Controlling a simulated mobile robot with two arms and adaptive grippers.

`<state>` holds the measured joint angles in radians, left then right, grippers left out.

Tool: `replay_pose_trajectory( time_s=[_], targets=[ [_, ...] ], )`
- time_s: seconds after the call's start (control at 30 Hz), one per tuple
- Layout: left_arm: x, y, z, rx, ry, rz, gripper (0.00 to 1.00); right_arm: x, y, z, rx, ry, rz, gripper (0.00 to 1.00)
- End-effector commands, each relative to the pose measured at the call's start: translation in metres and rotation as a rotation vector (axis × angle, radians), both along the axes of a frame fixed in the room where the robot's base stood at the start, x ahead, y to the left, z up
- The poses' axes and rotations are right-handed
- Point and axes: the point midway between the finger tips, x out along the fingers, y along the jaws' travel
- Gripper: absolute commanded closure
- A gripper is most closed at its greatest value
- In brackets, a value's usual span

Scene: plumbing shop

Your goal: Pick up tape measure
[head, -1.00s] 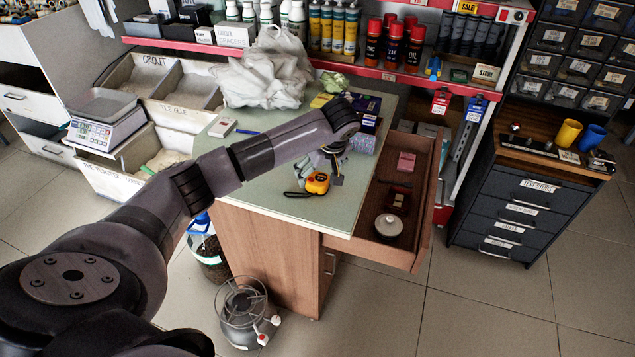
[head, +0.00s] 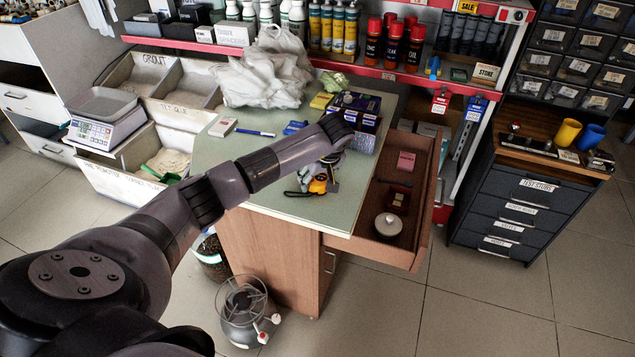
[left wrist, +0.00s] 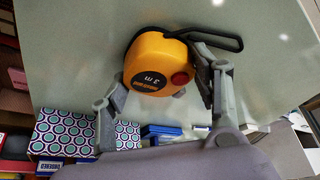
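The orange tape measure (head: 318,184) with a black strap lies on the green counter top (head: 224,180), near its front edge. In the left wrist view the tape measure (left wrist: 157,62) shows its "3 m" label and a red button. My left gripper (head: 325,175) is right over it in the head view. In the left wrist view the gripper (left wrist: 160,88) is open, with one finger on each side of the tape measure. The right finger is close to its side; I cannot tell whether it touches. The left finger looks apart from it. My right gripper is not in view.
Small boxes (head: 358,110) stand at the counter's back right, and a white plastic bag (head: 265,75) at its back. An open drawer (head: 418,205) juts out at the right, holding a round lidded item (head: 388,225).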

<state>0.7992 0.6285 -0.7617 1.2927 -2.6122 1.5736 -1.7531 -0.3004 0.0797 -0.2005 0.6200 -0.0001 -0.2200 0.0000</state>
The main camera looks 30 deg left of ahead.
Motion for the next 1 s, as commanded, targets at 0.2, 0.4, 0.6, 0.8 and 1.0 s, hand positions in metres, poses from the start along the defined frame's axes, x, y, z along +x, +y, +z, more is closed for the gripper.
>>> replay_pose_trajectory(
  time_s=[0.2,0.4,0.6,0.8,1.0],
  targets=[
    [0.000,0.000,0.000,0.000,0.000,0.000,0.59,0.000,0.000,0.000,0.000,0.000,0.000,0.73],
    [0.000,0.000,0.000,0.000,0.000,0.000,0.73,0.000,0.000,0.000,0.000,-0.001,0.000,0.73],
    [0.001,0.000,0.001,0.000,-0.002,0.001,0.83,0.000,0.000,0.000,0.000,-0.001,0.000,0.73],
    [0.001,0.000,0.002,0.001,-0.003,0.000,0.83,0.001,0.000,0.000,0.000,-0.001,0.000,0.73],
    [0.002,0.000,0.014,0.000,-0.005,-0.001,0.83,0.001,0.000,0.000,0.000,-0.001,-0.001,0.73]
  ],
)
